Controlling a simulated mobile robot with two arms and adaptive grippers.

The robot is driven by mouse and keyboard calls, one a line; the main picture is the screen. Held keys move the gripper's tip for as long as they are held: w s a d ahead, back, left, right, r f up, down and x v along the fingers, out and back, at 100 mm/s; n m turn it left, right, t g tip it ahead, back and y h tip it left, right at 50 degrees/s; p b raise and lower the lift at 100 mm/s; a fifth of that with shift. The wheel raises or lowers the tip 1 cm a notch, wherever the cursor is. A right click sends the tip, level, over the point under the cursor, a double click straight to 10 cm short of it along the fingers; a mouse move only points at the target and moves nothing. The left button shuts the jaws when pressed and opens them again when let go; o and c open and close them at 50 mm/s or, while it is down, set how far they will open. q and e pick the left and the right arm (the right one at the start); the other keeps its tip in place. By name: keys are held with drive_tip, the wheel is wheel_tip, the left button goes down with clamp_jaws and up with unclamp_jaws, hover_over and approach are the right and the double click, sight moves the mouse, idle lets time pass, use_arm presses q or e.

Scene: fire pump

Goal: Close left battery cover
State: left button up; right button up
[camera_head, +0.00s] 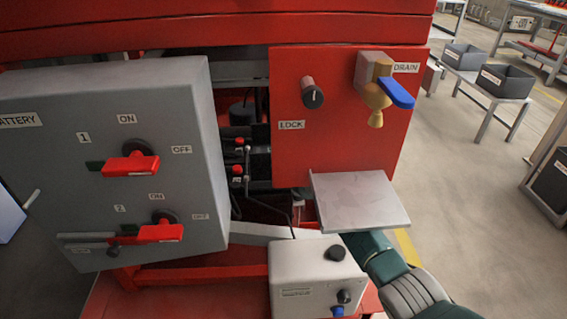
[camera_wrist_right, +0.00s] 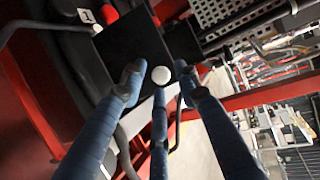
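In the head view, black battery parts with red caps (camera_head: 238,142) show in the gap between the grey battery switch panel and the red panel. I cannot tell which part is the left battery cover. In the right wrist view, a flat black square piece (camera_wrist_right: 128,45) lies just beyond my right gripper (camera_wrist_right: 158,75). Its blue fingers are spread apart, and a small white round thing (camera_wrist_right: 161,75) shows between the tips. I see no firm hold on it. In the head view, my right arm reaches under the grey shelf, which hides the gripper. My left gripper is not in view.
The grey battery switch panel (camera_head: 105,220) has red-handled switches. The red panel (camera_head: 340,135) carries a knob and a blue-handled drain valve (camera_head: 397,93). A grey shelf plate (camera_head: 360,200) juts out above a grey box (camera_head: 312,280).

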idle(0.3)
drive_tip(key=shift+v, duration=3.75)
